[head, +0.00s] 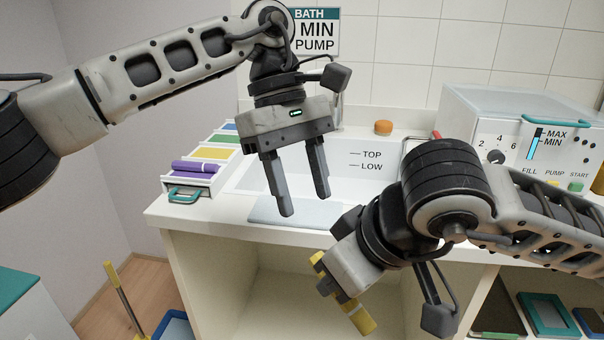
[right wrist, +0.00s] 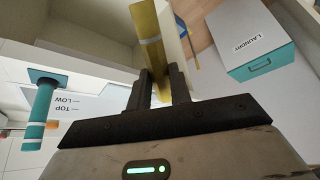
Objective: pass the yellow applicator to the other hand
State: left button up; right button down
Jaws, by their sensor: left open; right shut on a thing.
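My left gripper (head: 305,203) is open and empty, fingers pointing down, above the counter's front. It is up and to the left of the applicator, clear of it. The right fingers are partly hidden in the head view.
A white basin (head: 250,177) marked TOP and LOW is set in the counter. A colour-coded rack (head: 205,183) with a purple roll stands left; a pump box (head: 480,110) stands right. Open shelves lie below. A teal cylinder (right wrist: 42,105) and laundry box (right wrist: 262,60) show in the wrist view.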

aim_at(321, 251)
pick_arm(q)
jog(key=x, duration=1.1)
jog(key=shift+d+r, duration=0.1)
grip_shut()
pick_arm(e)
jog(key=c, duration=1.2)
grip_release()
jog(key=shift+a, duration=0.1)
pick_arm(q)
jog(key=shift+r, duration=0.1)
pick_arm(e)
jog(key=shift+d+r, duration=0.1)
jog(key=shift+d, duration=0.1)
